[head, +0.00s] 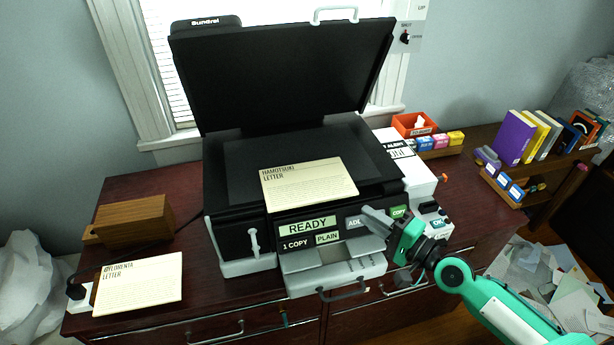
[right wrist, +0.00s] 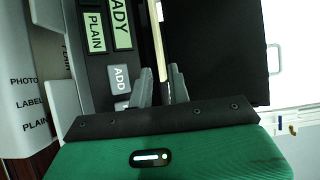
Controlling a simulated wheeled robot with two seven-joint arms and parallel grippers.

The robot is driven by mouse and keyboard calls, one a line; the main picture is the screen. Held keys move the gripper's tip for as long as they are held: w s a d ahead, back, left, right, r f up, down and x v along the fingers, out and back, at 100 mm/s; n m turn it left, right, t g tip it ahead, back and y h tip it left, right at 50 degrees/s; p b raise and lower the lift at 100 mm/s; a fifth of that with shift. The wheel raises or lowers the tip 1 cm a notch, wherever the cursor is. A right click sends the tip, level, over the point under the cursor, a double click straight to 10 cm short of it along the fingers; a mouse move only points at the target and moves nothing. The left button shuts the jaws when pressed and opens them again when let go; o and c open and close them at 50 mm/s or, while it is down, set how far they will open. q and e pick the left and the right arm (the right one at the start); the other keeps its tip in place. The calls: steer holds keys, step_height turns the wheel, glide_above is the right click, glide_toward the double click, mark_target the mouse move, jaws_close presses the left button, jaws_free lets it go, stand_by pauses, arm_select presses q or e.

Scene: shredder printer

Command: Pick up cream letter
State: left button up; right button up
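A cream letter (head: 310,185) headed "Hamotsuki Letter" lies at the front of the printer's open scanner bed, partly overhanging its front edge. Another cream letter (head: 138,284), headed "Florenta Letter", lies on the desk at the left. My right gripper (head: 372,214) is just right of the first letter's near right corner, in front of the control panel. In the right wrist view the fingers (right wrist: 162,86) are apart, and the letter (right wrist: 158,42) shows edge-on as a thin strip lined up with the gap between them. I cannot tell whether they touch it. My left gripper is not in view.
The printer (head: 240,235) has its black lid (head: 285,75) raised. A wooden box (head: 135,218) stands at its left. A white box (head: 415,175) and an orange bin (head: 412,122) stand at its right. Books (head: 515,138) stand farther right. Papers litter the floor.

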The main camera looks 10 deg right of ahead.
mark_target(331, 200)
steer(key=p+x, duration=0.2)
steer(key=x, duration=0.3)
steer(key=shift+w+a+r+p, duration=0.1)
steer(key=shift+w+a+p, duration=0.2)
steer(key=shift+a+p, duration=0.15)
steer(key=w+a+p, duration=0.1)
steer(key=w+a, duration=0.1)
steer(key=a, duration=0.1)
steer(key=shift+w+p, duration=0.15)
steer(key=shift+p, duration=0.15)
steer(key=shift+w+a+f, duration=0.2)
steer(key=shift+w+f, duration=0.05)
steer(key=shift+w, duration=0.1)
jaws_close()
